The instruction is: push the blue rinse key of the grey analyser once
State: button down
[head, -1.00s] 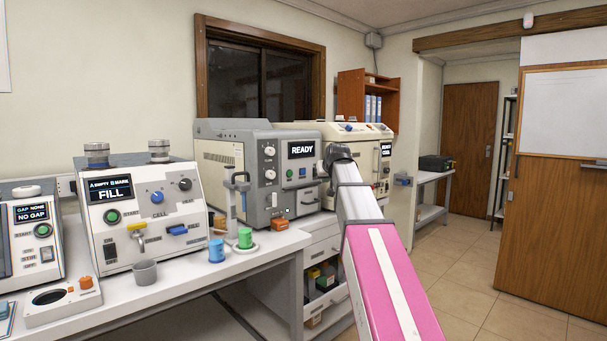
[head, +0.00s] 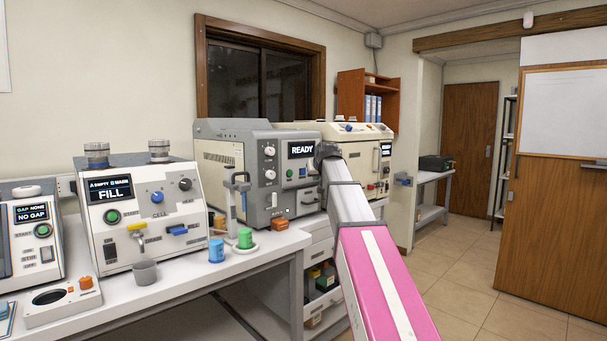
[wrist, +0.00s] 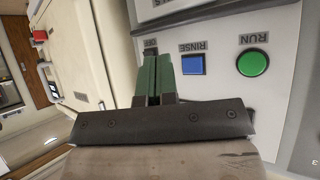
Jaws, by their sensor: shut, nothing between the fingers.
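The grey analyser (head: 222,133) stands on the bench in the head view, its screen (head: 301,149) reading READY. Its square blue rinse key (head: 302,172) is visible in the head view and, under the label RINSE, in the wrist view (wrist: 193,65). The round green RUN key (wrist: 252,63) is to its right in the wrist view. My gripper (wrist: 151,60) is shut and empty, its green fingers together. In the wrist view the fingertips show left of the blue key, apart from it in the picture. I cannot tell their distance from the panel.
A small dark switch (wrist: 150,49) is close to my fingertips in the wrist view. A cream machine (head: 350,136) stands right beside the analyser. The floor (head: 480,270) to the right is clear.

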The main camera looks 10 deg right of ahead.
jog(key=shift+w+a, duration=0.6)
jog(key=shift+w, duration=0.25)
jog(key=shift+w+a, duration=0.6)
jog(key=shift+w, duration=0.2)
dwell(0.8)
jog(key=shift+w+a, duration=0.2)
jog(key=shift+w, duration=0.1)
jog(key=shift+w+a, duration=0.25)
jog(key=shift+w, duration=0.1)
dwell(0.8)
jog(key=shift+s, duration=0.1)
jog(key=shift+s+d, duration=0.45)
jog(key=shift+s, duration=0.15)
jog(key=shift+s+d, duration=0.1)
jog(key=shift+s+d, duration=0.7)
jog(key=shift+s, duration=0.3)
jog(key=shift+s+d, duration=0.7)
jog(key=shift+s, duration=0.25)
